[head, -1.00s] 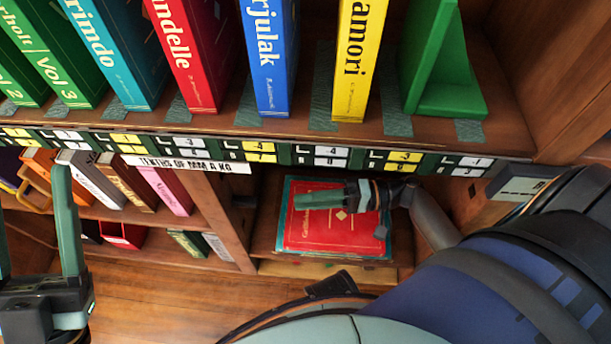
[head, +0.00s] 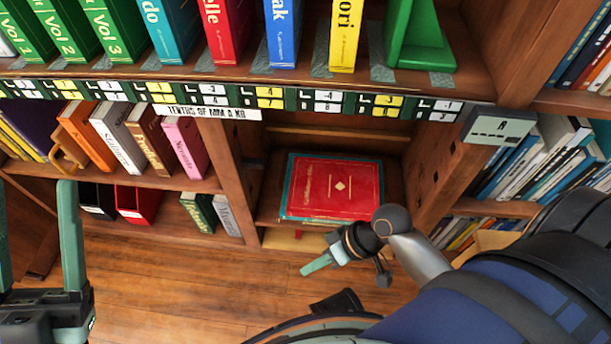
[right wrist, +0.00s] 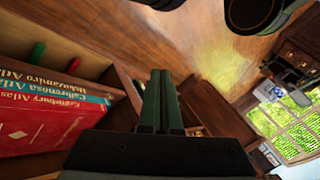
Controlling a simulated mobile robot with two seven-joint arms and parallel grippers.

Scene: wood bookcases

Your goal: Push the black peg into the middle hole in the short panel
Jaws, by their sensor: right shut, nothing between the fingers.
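I cannot make out a black peg for certain in either view. An upright wood panel (head: 437,178) with dark square holes forms the right side of the compartment holding the red book; I cannot tell whether it is the short panel. My right gripper (head: 304,271) is shut and empty, in front of and below that compartment, pointing left. Its two green fingers (right wrist: 158,74) lie together in the right wrist view, touching nothing. My left gripper (head: 36,190) stands at the left edge, fingers upright and wide apart, with nothing between them.
Red and teal books (head: 332,188) lie flat in the compartment; they also show in the right wrist view (right wrist: 45,125). A light wood piece (head: 300,241) shows below them. Upright books (head: 118,135) fill the left shelves. A label strip (head: 210,93) edges the upper shelf. The floor (head: 190,290) is clear.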

